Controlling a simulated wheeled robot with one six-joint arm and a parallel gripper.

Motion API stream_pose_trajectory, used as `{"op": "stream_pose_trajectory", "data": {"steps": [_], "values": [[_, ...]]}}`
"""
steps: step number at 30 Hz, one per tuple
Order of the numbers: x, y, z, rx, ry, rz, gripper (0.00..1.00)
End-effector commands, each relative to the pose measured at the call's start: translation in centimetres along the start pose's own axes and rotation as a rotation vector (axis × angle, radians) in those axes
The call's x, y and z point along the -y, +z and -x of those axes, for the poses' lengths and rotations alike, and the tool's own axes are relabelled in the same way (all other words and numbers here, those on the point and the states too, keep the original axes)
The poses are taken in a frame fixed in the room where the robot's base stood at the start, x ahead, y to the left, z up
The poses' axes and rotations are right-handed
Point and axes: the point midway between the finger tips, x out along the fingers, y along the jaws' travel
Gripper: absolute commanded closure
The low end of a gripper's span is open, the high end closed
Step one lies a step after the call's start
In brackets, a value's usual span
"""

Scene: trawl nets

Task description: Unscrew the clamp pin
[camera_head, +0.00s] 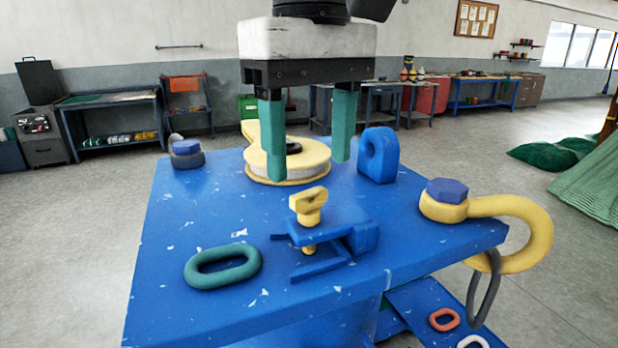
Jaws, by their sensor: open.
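The clamp pin (309,204) is yellow with a flat looped head. It stands upright in a blue clamp (345,236) on the blue table (215,300). Its lower end shows between the clamp's plates. My gripper (308,170) hangs above the table with two green fingers pointing down, wide apart and with nothing between them. The fingertips are higher in the picture than the pin's head, which looks clear of them. How far the fingers are behind or above the pin I cannot tell.
A green oval link (223,266) lies left of the clamp. A yellow round block (290,163) and an upright blue lug (379,155) stand farther back. A yellow shackle (515,225) with a blue hex head (447,190) overhangs the right edge, with a grey ring hanging from it.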

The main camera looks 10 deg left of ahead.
Motion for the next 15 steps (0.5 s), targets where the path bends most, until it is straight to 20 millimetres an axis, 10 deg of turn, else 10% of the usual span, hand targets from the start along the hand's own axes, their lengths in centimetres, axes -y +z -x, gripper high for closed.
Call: {"op": "stream_pose_trajectory", "data": {"steps": [15], "values": [[0.0, 0.0, -4.2, -0.001, 0.0, 0.002, 0.4]]}}
